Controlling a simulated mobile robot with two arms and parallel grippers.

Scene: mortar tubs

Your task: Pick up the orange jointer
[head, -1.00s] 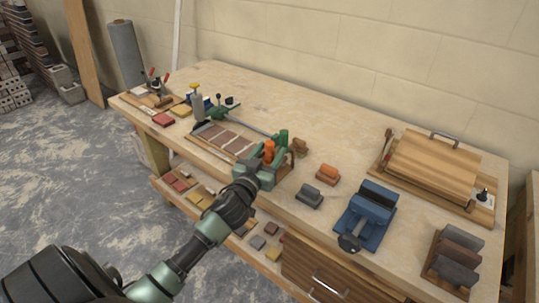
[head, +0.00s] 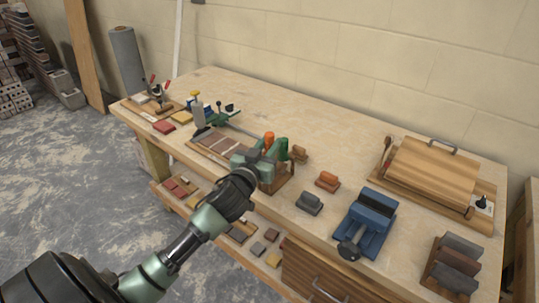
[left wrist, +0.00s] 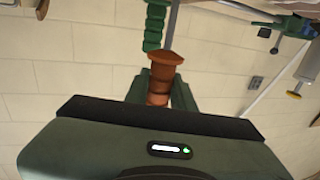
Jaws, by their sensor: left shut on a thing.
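The orange jointer (head: 268,139) is held upright in my left gripper (head: 262,158) above a small wooden rack (head: 284,181) near the bench's front edge. In the left wrist view the orange jointer (left wrist: 159,82) stands between the two green fingers of the left gripper (left wrist: 160,92), which are shut on it. Its lower end is hidden by the gripper body. A green jointer (head: 282,149) stands right beside it at the rack; a green ribbed handle (left wrist: 155,24) shows beyond in the left wrist view. My right gripper is not in view.
A tray of brown strips (head: 217,143) lies left of the gripper. To the right are an orange block (head: 327,181), a grey block (head: 309,203), a blue tool (head: 369,221) and a wooden press (head: 432,172). The bench's back middle is clear.

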